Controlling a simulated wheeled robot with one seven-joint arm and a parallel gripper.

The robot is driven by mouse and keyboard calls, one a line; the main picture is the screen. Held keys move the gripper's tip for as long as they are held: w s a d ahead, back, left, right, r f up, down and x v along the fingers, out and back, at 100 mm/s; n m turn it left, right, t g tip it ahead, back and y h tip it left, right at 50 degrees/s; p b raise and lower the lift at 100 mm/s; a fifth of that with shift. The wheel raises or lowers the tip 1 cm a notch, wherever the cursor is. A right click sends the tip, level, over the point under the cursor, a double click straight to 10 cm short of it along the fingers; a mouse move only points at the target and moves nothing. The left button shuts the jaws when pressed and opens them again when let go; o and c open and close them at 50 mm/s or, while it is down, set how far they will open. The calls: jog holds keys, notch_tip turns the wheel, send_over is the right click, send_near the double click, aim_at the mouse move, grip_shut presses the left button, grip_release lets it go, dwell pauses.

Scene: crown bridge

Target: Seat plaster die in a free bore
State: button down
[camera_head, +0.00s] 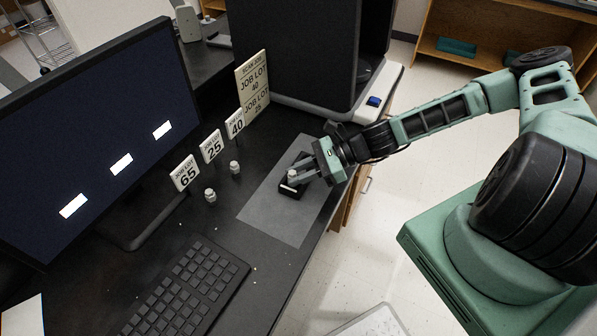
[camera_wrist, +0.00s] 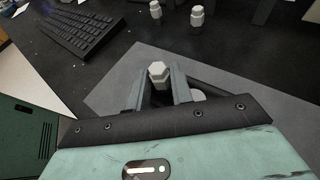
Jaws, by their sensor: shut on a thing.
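My gripper (camera_head: 296,177) is at a small black block (camera_head: 291,191) on the grey mat (camera_head: 262,211). In the wrist view its two fingers (camera_wrist: 160,92) are shut on a pale plaster die (camera_wrist: 158,72), which stands up between them. The die shows as a small white piece in the head view (camera_head: 292,173). I cannot tell whether the die is in a bore or above the block. The fingers hide most of the block and its bores. Two more plaster dies (camera_head: 210,195) (camera_head: 235,167) stand on the black desk, left of the mat.
Cards reading 65 (camera_head: 185,173), 25 (camera_head: 212,146) and 40 (camera_head: 235,124) stand behind the loose dies. A "JOB LOT" sign (camera_head: 252,83) is behind. A monitor (camera_head: 95,130), keyboard (camera_head: 187,290) and dark machine (camera_head: 310,55) surround the mat. The mat's near part is clear.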

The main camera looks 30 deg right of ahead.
jog(key=shift+f, duration=0.35)
jog(key=c, duration=1.1)
grip_release()
jog(key=shift+c, duration=0.2)
jog(key=shift+d, duration=0.1)
jog(key=b+v, duration=0.1)
jog(key=v, duration=1.6)
jog(key=shift+r+b, duration=0.2)
jog(key=shift+b, duration=0.1)
jog(key=shift+s, duration=0.15)
